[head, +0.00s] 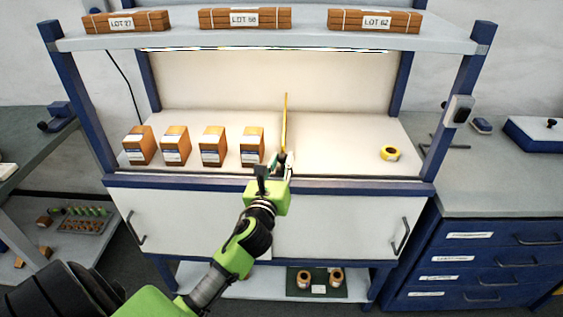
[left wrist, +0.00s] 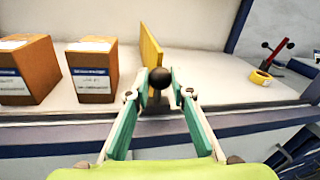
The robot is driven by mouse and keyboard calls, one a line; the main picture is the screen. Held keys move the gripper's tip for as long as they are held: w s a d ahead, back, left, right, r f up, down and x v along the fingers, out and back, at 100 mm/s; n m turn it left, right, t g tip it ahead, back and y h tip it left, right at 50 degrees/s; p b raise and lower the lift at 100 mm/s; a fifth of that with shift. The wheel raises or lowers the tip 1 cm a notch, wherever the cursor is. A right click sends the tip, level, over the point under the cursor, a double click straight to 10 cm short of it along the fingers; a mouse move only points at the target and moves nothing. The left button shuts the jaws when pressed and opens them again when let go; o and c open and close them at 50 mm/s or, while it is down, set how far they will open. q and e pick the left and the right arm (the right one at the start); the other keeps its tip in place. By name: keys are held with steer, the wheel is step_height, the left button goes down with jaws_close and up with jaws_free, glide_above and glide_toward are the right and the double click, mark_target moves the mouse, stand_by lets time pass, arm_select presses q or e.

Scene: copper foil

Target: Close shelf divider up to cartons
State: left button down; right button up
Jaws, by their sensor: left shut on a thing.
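A thin yellow shelf divider (head: 285,122) stands upright on the white shelf, to the right of a row of several brown cartons (head: 212,145). In the left wrist view the divider (left wrist: 151,52) rises behind a round black knob (left wrist: 158,78). My left gripper (head: 284,162) is at the divider's front edge. In the left wrist view its fingers (left wrist: 159,85) are shut on the knob. The nearest carton (head: 251,146) stands left of the divider, with a small gap between them. My right gripper does not show.
A yellow tape roll (head: 389,153) lies on the shelf to the right, with free room between it and the divider. The blue front rail (head: 350,186) runs below the shelf. Bundled lots (head: 245,19) lie on the upper shelf.

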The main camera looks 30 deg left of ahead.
arm_select(q)
steer(key=s+a, duration=0.1)
steer(key=a, duration=0.2)
steer(key=s+a+p, duration=0.1)
steer(key=shift+s+a, duration=0.15)
steer(key=shift+s, duration=0.2)
steer(key=c, duration=1.8)
jaws_free()
steer(key=v, duration=1.2)
